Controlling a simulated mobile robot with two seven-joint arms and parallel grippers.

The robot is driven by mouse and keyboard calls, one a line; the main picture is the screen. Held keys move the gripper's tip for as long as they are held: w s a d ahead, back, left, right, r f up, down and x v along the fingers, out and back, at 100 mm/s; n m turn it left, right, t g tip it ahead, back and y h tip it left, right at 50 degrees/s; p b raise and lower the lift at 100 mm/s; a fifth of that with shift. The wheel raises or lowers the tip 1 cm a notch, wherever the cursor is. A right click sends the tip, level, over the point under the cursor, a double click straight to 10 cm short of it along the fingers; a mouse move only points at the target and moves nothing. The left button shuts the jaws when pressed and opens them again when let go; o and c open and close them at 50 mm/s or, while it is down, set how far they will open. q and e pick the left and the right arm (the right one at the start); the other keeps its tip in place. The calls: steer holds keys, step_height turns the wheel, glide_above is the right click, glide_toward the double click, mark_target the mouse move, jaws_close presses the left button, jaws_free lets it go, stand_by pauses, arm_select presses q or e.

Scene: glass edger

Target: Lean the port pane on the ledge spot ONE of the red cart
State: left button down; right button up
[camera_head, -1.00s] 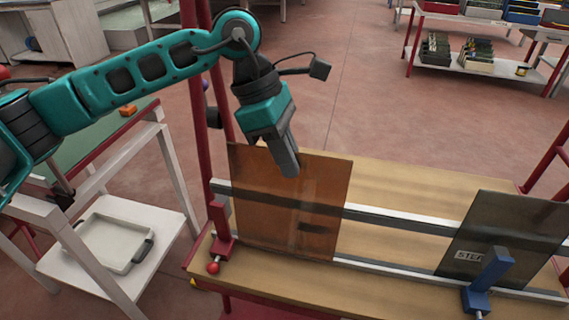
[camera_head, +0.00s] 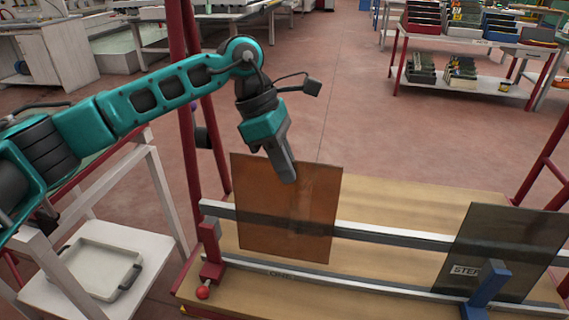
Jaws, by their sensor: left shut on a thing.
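An amber-brown translucent pane (camera_head: 300,215) stands nearly upright at the left part of the red cart (camera_head: 395,195). Its lower edge is close to the cart's front rail; I cannot tell whether it touches the ledge. My right gripper is not in view.
A red clamp (camera_head: 211,250) with a red knob stands at the cart's left end. Red uprights rise at both ends. The ledge between the panes is clear. A white stand with a tray (camera_head: 100,270) is at the left. A shelf rack (camera_head: 470,75) stands behind.

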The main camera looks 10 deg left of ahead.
mark_target(285, 195)
arm_select(q)
steer(key=shift+s+f+b, duration=0.1)
steer(key=shift+f+b, duration=1)
steer(key=shift+f, duration=0.6)
steer(key=shift+f+b, duration=0.4)
steer(key=shift+f, duration=0.2)
steer(key=c, duration=1.1)
jaws_free()
steer(key=shift+s, duration=0.1)
steer(key=shift+f, duration=0.1)
steer(key=p+v, duration=0.2)
steer(key=v, duration=1.1)
steer(key=shift+d, duration=0.1)
